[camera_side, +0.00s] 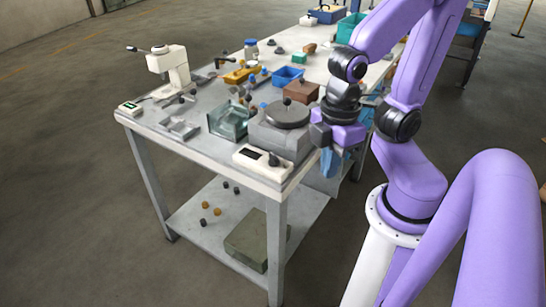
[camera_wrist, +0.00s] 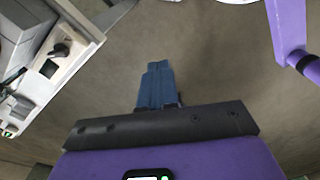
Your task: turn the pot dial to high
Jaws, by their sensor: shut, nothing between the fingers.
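The pot dial is a small black knob (camera_side: 273,159) on the white front panel of a grey unit with a round lidded top (camera_side: 287,114), at the table's near corner. In the wrist view the dial (camera_wrist: 60,50) is at upper left, beside a dark display (camera_wrist: 48,68). My gripper (camera_side: 327,170) points down just right of the unit, past the table edge, apart from the dial. Its blue fingers (camera_wrist: 157,68) are together and empty, over the floor in the wrist view. The dial's markings are too small to read.
A glass-walled box (camera_side: 228,121), a brown box (camera_side: 301,91) and a blue bin (camera_side: 287,76) stand close to the unit. A white press-like device (camera_side: 168,66) is at the table's left. A lower shelf (camera_side: 190,226) holds several small pieces. The floor beside the table is clear.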

